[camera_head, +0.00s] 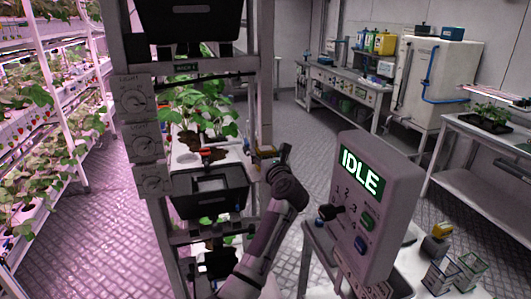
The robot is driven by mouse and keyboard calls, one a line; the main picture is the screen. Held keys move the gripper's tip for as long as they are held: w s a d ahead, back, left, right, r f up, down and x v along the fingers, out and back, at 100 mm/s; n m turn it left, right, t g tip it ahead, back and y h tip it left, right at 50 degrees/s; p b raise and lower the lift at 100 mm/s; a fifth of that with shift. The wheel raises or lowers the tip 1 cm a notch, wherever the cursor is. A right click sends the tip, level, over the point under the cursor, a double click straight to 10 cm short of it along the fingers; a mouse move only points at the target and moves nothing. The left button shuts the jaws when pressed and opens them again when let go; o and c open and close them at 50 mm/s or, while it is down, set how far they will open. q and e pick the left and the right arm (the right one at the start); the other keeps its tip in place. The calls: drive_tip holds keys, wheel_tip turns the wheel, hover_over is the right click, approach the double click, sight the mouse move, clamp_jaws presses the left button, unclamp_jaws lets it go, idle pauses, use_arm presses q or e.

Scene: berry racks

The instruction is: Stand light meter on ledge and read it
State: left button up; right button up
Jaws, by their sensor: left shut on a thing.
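My left gripper (267,163) is at the right side of the rack, beside the white growing ledge (237,158). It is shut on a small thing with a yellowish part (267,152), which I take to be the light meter. Most of that thing is hidden or too small to make out, so I cannot read a display or tell whether it touches the ledge. Strawberry plants (205,112) grow behind the ledge. My right gripper is not in view.
A grey panel reading IDLE (362,172), with numbers and buttons, stands close at the right. A yellow-and-black item (437,242) and small boxes (455,272) are on the table behind it. Dials (150,143) line the rack post. A black bin (208,192) sits below the plants.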

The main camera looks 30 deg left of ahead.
sight(268, 156)
use_arm(q)
drive_tip(key=shift+w+f, duration=0.1)
drive_tip(key=o, duration=1.3)
drive_tip(key=shift+c, duration=0.2)
drive_tip(key=b+v, duration=0.2)
drive_tip(key=v, duration=0.5)
drive_tip(key=shift+d, duration=0.2)
drive_tip(key=shift+s, duration=0.25)
